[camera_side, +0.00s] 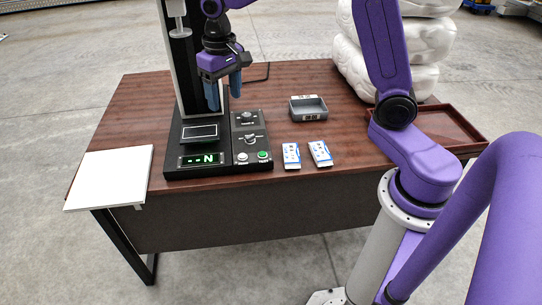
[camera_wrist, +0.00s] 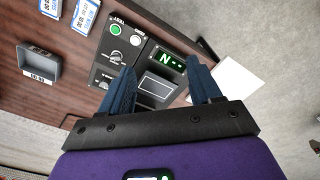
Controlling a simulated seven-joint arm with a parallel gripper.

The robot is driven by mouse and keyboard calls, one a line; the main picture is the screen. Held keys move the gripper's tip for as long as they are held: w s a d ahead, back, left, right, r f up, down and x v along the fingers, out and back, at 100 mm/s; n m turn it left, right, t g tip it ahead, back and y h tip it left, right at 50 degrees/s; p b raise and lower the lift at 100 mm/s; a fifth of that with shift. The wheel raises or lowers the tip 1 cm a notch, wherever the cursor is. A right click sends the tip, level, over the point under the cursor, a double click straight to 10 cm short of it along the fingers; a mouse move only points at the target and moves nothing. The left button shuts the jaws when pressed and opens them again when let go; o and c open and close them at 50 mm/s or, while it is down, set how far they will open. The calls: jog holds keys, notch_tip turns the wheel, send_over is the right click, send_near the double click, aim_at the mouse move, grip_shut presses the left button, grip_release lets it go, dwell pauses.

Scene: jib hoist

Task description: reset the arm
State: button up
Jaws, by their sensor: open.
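My gripper (camera_side: 224,92) is purple and black with two blue fingers. In the side view it hangs above the test stand (camera_side: 173,168), in front of the stand's upright column. The fingers are apart with nothing between them. In the wrist view my gripper (camera_wrist: 163,88) points at the stand, its fingers on either side of the small plate (camera_wrist: 157,87). The stand's display (camera_wrist: 172,63) shows a green N with dashes. Beside it is a control panel (camera_side: 249,140) with knobs, a white button and a green button.
The brown table (camera_side: 282,85) carries a grey open bin (camera_side: 309,116), two blue-white labelled packets (camera_side: 291,156) (camera_side: 320,153), a white board (camera_side: 108,178) at the left edge and a brown tray (camera_side: 452,120) at right. White sacks (camera_side: 350,62) are stacked behind.

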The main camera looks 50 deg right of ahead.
jog(key=s+d+f+n, duration=0.1)
jog(key=s+n, duration=1.2)
jog(key=s, duration=1.6)
jog(key=shift+s+d+f, duration=0.35)
jog(key=shift+d, duration=0.2)
